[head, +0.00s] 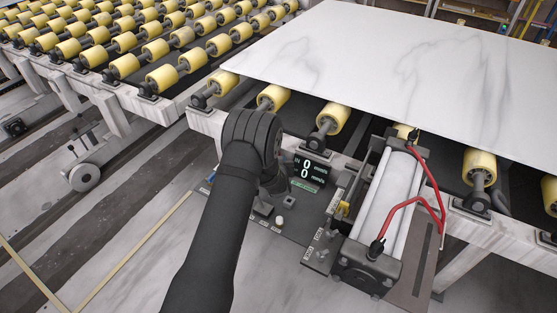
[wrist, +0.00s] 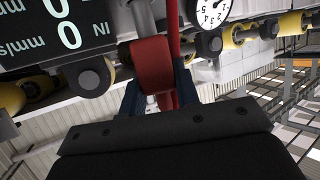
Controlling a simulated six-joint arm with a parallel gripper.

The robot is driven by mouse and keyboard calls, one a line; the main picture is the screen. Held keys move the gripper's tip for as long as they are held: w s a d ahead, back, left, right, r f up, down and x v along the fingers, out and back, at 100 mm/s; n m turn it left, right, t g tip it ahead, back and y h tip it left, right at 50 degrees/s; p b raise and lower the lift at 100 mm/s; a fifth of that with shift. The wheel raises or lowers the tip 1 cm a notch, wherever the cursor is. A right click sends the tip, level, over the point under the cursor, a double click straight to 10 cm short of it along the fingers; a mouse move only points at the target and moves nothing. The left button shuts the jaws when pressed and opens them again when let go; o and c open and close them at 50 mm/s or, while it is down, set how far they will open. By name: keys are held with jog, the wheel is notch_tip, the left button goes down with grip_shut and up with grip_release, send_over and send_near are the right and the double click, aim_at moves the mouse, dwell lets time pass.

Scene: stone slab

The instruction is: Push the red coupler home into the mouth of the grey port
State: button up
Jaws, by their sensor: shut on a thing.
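The red coupler (wrist: 152,66) is in the middle of the wrist view, between the two dark fingers of my gripper (wrist: 157,86), which is shut on it. A grey round part (wrist: 144,18), apparently the grey port, is straight beyond the coupler's far end. I cannot tell how far the coupler is inside its mouth, as the coupler's own body covers the joint. In the head view my dark arm and wrist hide the coupler and fingers beside the display panel.
A black display (head: 311,171) stands right of my wrist, close to it. A pale cylinder (head: 385,195) with red hoses (head: 432,187) lies further right. A white stone slab (head: 400,75) rests on yellow rollers behind. A red hose (wrist: 174,30) and dial gauge (wrist: 209,10) show in the wrist view.

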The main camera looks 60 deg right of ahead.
jog(key=shift+f, duration=1.25)
jog(key=o, duration=1.1)
jog(key=shift+o, duration=0.2)
jog(key=shift+a, duration=0.1)
jog(key=v, duration=1.7)
jog(key=x, duration=1.7)
